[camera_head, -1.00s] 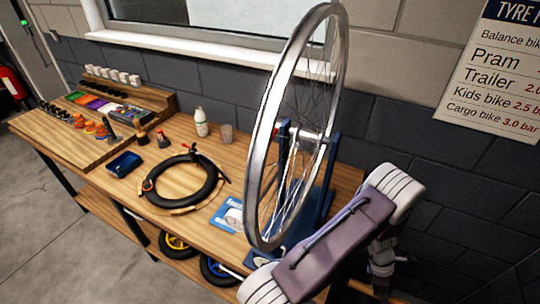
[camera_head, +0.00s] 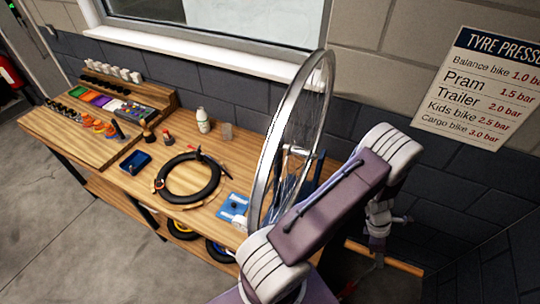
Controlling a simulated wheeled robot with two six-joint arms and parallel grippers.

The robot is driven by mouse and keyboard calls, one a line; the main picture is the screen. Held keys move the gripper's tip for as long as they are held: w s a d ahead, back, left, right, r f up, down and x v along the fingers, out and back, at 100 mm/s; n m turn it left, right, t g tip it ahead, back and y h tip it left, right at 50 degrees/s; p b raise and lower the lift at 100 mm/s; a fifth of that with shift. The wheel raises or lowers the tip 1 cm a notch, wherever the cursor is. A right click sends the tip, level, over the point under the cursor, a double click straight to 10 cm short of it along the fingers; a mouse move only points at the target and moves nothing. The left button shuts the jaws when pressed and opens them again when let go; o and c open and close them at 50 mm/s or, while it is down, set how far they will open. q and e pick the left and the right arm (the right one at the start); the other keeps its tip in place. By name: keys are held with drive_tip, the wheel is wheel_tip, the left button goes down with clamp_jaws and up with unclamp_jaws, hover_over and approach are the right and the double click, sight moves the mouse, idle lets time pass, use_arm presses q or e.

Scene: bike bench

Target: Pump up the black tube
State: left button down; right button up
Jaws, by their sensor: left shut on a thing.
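The black tube (camera_head: 188,178) lies as a ring on the wooden bench, with a small red part and a dark thin piece at its upper right edge. My left arm crosses the right front of the view. Its gripper (camera_head: 378,256) hangs to the right of the bench, well away from the tube. It is shut on a thin wooden bar (camera_head: 408,267), which looks like a pump handle; what is below it is mostly hidden. My right gripper is not in view.
A large spoked wheel (camera_head: 276,140) stands upright in a blue stand between tube and arm. A blue card (camera_head: 232,207), a blue tray (camera_head: 134,162), a white bottle (camera_head: 203,121) and a parts rack (camera_head: 118,108) are on the bench. A tyre pressure chart (camera_head: 482,90) hangs on the wall.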

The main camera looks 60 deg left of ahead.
use_arm(q)
drive_tip(key=shift+w+a+f, duration=0.1)
drive_tip(key=shift+w+f, duration=0.05)
drive_tip(key=shift+w, duration=0.05)
idle(0.3)
wheel_tip(320, 180, down, 29)
drive_tip(key=b, duration=2.6)
drive_tip(key=shift+w+f, duration=0.1)
drive_tip(key=shift+f, duration=0.05)
drive_tip(key=shift+r, duration=0.4)
wheel_tip(320, 180, up, 29)
drive_tip(key=p, duration=2.6)
drive_tip(key=shift+r+p, duration=0.2)
drive_tip(key=shift+p, duration=0.15)
drive_tip(key=shift+f+b, duration=0.4)
drive_tip(key=shift+b, duration=0.05)
drive_tip(key=shift+f, duration=0.15)
